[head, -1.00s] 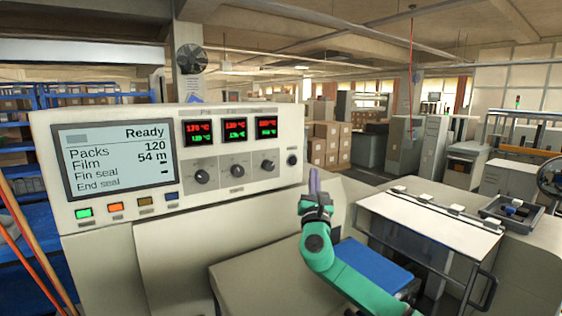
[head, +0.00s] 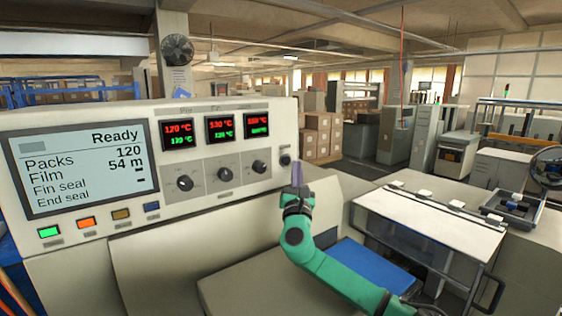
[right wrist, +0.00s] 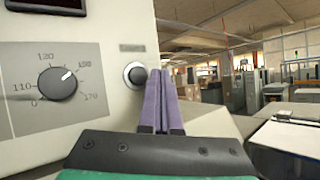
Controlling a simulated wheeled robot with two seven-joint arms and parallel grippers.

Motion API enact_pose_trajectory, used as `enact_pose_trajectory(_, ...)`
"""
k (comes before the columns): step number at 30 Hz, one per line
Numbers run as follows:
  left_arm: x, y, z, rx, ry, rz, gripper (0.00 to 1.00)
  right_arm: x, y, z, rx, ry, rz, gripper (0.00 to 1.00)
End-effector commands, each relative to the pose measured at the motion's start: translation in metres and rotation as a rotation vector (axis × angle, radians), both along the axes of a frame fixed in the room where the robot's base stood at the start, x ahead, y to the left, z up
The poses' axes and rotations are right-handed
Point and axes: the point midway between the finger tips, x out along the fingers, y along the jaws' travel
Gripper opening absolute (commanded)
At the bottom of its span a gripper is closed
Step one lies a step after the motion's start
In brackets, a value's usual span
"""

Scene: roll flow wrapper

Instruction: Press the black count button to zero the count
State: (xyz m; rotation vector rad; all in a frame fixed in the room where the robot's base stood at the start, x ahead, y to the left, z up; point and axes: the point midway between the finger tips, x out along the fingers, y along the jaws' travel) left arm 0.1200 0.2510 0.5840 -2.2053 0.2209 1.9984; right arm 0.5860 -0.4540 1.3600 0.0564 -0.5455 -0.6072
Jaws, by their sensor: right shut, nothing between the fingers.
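The black count button (head: 285,160) is a small round button at the right end of the machine's cream control panel (head: 230,105). In the right wrist view the black button (right wrist: 135,75) sits in a pale ring, just left of my fingertips. The display (head: 85,165) reads Ready, Packs 120, Film 54 m. My right gripper (head: 297,170) has purple fingers, shut and empty, pointing up just below and right of the button. The fingers (right wrist: 161,80) also show in the right wrist view; whether they touch the button cannot be told. My left gripper is not in view.
Three knobs (head: 225,174) and red-green temperature readouts (head: 219,128) lie left of the button. Coloured buttons (head: 86,223) sit under the display. A white hinged cover (head: 430,222) and a blue surface (head: 360,267) are at right. Open air lies right of the panel's end.

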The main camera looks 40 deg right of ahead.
Motion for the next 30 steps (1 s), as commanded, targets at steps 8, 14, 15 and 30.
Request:
enact_pose_trajectory(8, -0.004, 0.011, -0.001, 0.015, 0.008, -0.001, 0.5, 0.001, -0.003, 0.0, -0.001, 0.0, 0.001, 0.0)
enact_pose_trajectory(14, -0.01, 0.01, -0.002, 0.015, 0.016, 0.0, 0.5, 0.001, -0.003, 0.0, -0.001, 0.0, 0.001, 0.0)
enact_pose_trajectory(15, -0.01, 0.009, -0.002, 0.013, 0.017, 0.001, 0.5, 0.001, -0.003, 0.0, -0.001, 0.0, 0.001, 0.0)
enact_pose_trajectory(30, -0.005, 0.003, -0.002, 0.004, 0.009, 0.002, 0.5, 0.001, -0.003, 0.0, -0.001, 0.0, 0.001, 0.0)
